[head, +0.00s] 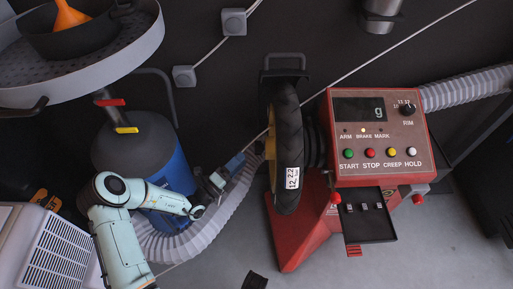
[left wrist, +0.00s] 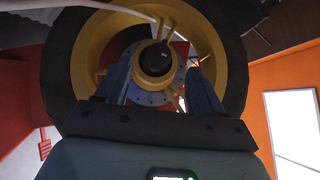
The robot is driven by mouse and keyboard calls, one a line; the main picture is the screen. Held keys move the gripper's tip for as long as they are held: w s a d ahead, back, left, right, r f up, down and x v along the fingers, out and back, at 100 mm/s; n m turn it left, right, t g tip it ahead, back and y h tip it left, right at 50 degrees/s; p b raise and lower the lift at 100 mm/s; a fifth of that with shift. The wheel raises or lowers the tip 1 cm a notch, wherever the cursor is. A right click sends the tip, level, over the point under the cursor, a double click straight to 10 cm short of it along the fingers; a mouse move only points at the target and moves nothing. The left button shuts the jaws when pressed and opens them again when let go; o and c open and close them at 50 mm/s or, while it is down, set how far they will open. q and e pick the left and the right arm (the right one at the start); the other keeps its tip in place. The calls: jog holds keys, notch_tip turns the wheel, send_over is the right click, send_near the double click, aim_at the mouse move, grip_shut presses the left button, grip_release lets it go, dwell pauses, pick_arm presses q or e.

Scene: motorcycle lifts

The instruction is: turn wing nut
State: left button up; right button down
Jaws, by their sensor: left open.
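The wheel (head: 288,150) with a black tyre and yellow rim is mounted on the left side of the red balancing machine (head: 379,150). In the left wrist view the yellow rim (left wrist: 215,45) faces me. A round black hub piece (left wrist: 155,59), which looks like the wing nut, sits at its centre; its wings are not clear. My left gripper (head: 252,152) points at the wheel's left face. In the left wrist view its fingers (left wrist: 157,75) are open, one on each side of the black piece. I cannot tell whether they touch it.
A blue tank (head: 170,160) and a pale ribbed hose (head: 205,227) stand close around my left arm. A round tray (head: 110,65) holds a pan and an orange funnel at upper left. A dark shelf (head: 365,222) juts from the machine's front. Grey floor is clear at lower right.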

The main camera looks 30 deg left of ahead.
aim_at(259, 148)
pick_arm(q)
jog(key=shift+b+x, duration=0.9)
jog(key=shift+x, duration=3.2)
pick_arm(e)
jog(key=shift+t, duration=0.5)
jog(key=shift+w+d+f, duration=0.3)
jog(key=shift+w+f, duration=0.05)
jog(key=shift+w, duration=0.2)
jog(key=shift+w+d+f, duration=0.3)
jog(key=shift+w+f, duration=0.1)
jog(key=shift+w, duration=0.2)
jog(key=shift+w+d+f, duration=0.3)
jog(key=shift+w+f, duration=0.05)
jog(key=shift+w, duration=0.2)
pick_arm(q)
jog(key=shift+c, duration=0.4)
jog(key=c, duration=0.9)
